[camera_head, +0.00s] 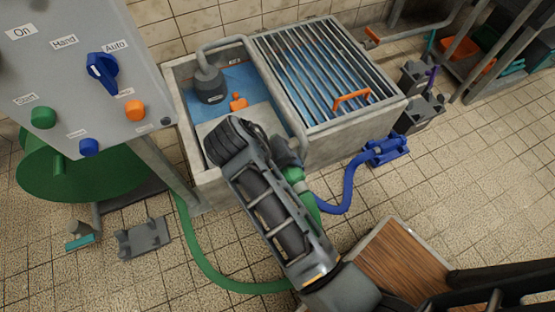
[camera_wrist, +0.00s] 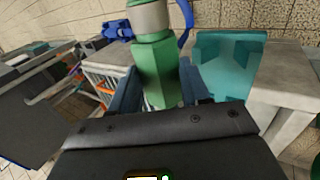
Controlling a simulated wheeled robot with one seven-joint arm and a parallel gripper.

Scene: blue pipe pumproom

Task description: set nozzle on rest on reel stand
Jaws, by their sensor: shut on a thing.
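The nozzle is a green piece (camera_wrist: 160,72) with a grey collar. My gripper (camera_wrist: 168,88) is shut on its green body in the wrist view. In the head view the nozzle (camera_head: 295,175) shows beside my arm, above the basin's front right, partly hidden by my gripper. The green hose (camera_head: 215,270) loops from the arm back to the reel. The green reel (camera_head: 70,185) stands at the left, partly behind the control panel. A teal notched block (camera_wrist: 228,60) shows right of the nozzle, apart from it; I cannot tell if it is the rest.
A control panel (camera_head: 85,60) fills the upper left. A concrete basin (camera_head: 205,185) with a pump (camera_head: 209,84) and grating (camera_head: 320,65) stands in the middle. A blue hose (camera_head: 347,190) leads to a blue fitting (camera_head: 387,152). A grey bracket (camera_head: 143,240) lies at left. A wooden-topped piece (camera_head: 400,265) is at right.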

